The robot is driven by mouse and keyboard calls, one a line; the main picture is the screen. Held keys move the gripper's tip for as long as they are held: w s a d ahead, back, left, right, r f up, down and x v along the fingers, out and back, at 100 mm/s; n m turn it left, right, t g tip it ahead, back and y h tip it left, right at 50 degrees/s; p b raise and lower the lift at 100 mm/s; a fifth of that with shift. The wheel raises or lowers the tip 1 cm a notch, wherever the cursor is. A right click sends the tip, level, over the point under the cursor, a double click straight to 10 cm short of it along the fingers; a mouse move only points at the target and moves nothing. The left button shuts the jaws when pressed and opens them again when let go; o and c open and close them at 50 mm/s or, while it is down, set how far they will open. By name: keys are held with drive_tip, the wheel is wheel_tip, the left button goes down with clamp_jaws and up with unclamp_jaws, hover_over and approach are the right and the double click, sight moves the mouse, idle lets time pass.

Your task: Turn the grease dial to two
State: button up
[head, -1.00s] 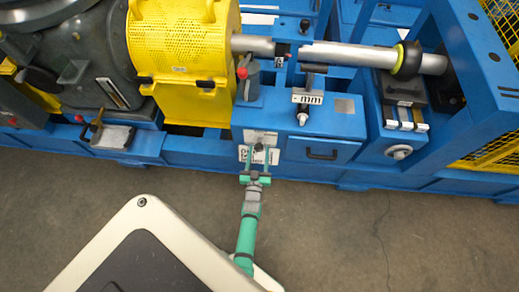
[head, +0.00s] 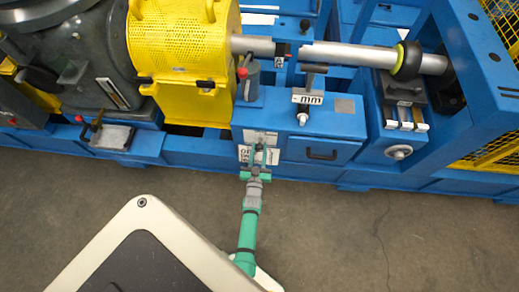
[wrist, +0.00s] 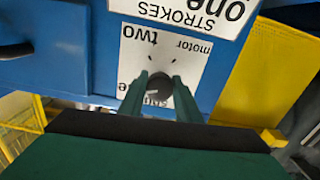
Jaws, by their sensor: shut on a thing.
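The grease dial is a dark round knob (wrist: 160,87) on a white label plate (wrist: 194,50) in the wrist view. The plate carries the printed words "two" and "motor", and a partly hidden word lies behind my fingers. My gripper (wrist: 161,80) has its two green fingers on either side of the knob, shut on it. In the head view my gripper (head: 260,158) reaches the plate on the front of the blue machine frame. The knob is mostly hidden there, and I cannot tell which way its pointer faces.
A second white plate (wrist: 190,12) reads "STROKES one" beside the dial plate. A drawer with a dark handle (head: 322,154) is to the right in the head view. The yellow guard (head: 185,60) stands above left. The floor (head: 400,240) in front is clear.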

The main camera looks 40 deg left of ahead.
drive_tip(key=m, duration=0.6)
drive_tip(key=shift+m, duration=0.4)
drive_tip(key=m, duration=0.4)
drive_tip(key=shift+a+r, duration=0.1)
drive_tip(key=shift+m, duration=1.4)
drive_tip(key=o, duration=1.1)
drive_tip(key=shift+c, duration=0.2)
drive_tip(key=shift+s, duration=0.1)
